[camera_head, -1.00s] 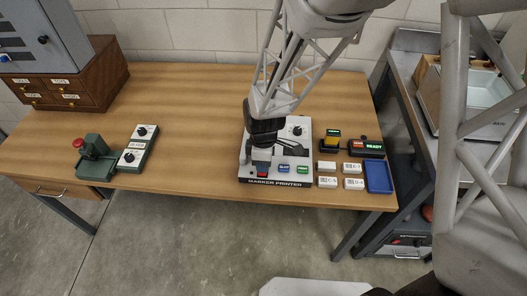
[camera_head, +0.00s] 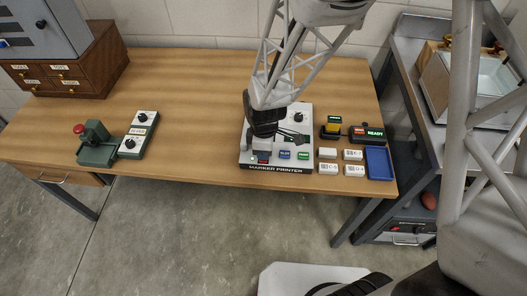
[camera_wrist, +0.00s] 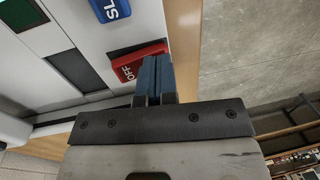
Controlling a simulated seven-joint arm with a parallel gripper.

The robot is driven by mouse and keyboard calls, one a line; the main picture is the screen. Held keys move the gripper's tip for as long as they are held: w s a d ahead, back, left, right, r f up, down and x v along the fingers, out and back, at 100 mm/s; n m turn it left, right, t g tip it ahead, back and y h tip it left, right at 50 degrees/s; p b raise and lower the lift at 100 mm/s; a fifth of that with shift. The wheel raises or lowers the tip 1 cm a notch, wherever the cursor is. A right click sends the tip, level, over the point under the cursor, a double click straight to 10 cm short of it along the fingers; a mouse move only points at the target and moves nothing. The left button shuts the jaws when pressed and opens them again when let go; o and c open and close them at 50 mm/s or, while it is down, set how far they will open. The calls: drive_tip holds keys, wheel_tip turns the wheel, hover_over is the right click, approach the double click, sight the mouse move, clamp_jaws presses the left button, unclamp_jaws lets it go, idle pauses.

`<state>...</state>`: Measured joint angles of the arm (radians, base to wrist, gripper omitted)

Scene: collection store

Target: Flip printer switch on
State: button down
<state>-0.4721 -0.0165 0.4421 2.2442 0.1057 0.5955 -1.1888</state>
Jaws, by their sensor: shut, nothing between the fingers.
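The marker printer (camera_head: 275,163) stands near the front edge of the wooden table in the head view. Its red switch (camera_head: 263,156) is at the front left of its panel, left of a blue button (camera_head: 285,155) and a green button (camera_head: 303,155). In the wrist view the red switch (camera_wrist: 138,62) reads OFF, and part of it is hidden by my fingers. My gripper (camera_wrist: 157,66) is shut and empty, with its blue fingertips right at the switch. I cannot tell whether they touch it. In the head view my gripper (camera_head: 262,145) hangs over the printer's left part.
A READY sign (camera_head: 375,133) glows green at the right of the printer. Several white label blocks (camera_head: 328,168) and a blue tray (camera_head: 378,163) lie there too. A green device (camera_head: 97,147) and a control box (camera_head: 138,135) stand to the left. The table's middle is clear.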

sight(263, 162)
drive_tip(key=shift+w, duration=0.1)
drive_tip(key=shift+w+r, duration=0.25)
drive_tip(key=shift+w, duration=0.3)
drive_tip(key=shift+r, duration=0.2)
wheel_tip(263, 162, up, 13)
drive_tip(key=s, duration=0.2)
drive_tip(key=shift+s+r, duration=0.2)
drive_tip(key=shift+s, duration=0.1)
idle(0.7)
